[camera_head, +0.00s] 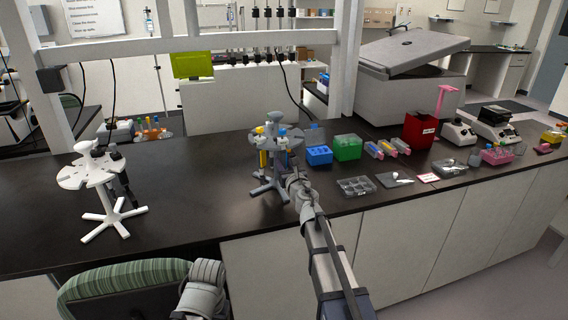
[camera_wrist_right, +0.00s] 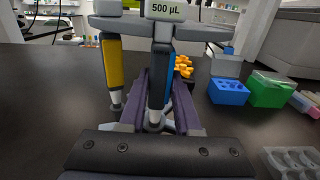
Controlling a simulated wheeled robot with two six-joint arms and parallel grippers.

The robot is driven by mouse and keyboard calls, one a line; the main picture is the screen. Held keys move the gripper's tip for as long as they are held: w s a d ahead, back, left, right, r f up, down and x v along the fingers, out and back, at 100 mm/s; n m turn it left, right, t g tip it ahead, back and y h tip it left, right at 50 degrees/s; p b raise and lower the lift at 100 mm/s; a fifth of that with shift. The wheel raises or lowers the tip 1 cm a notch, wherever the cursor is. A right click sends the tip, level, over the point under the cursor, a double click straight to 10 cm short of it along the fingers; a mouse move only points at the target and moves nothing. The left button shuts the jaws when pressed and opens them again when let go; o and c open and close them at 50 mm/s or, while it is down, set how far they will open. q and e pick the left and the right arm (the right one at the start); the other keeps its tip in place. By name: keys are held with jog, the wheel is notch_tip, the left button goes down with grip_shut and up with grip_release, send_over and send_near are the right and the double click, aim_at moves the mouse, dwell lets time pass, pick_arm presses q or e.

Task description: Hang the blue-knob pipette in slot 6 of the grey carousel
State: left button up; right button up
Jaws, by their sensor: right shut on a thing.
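The grey carousel (camera_head: 270,190) stands on the dark bench, with pipettes hanging around its slotted disc. My right gripper (camera_head: 291,172) is at its front right side. In the right wrist view my right gripper (camera_wrist_right: 158,112) is shut on the blue pipette (camera_wrist_right: 160,78), which is upright between the fingers. Its upper end is at the carousel rim, below a "500 µL" label; I cannot tell whether it is seated in a slot. A blue knob (camera_head: 282,132) shows above the disc. A yellow pipette (camera_wrist_right: 113,70) hangs just left of it. My left gripper's fingers are not visible.
A white carousel (camera_head: 92,180) with a dark pipette stands at the left. A blue box (camera_head: 319,155), a green box (camera_head: 347,148) and a clear multi-well tray (camera_head: 356,187) lie right of the grey carousel. The bench between the two carousels is clear.

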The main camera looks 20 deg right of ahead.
jog(key=shift+f, duration=0.2)
dwell(0.7)
jog(key=o, duration=0.9)
jog(key=shift+c, duration=0.2)
jog(key=shift+s, duration=0.1)
jog(key=s, duration=0.7)
jog(key=shift+s, duration=0.3)
jog(key=shift+d, duration=0.1)
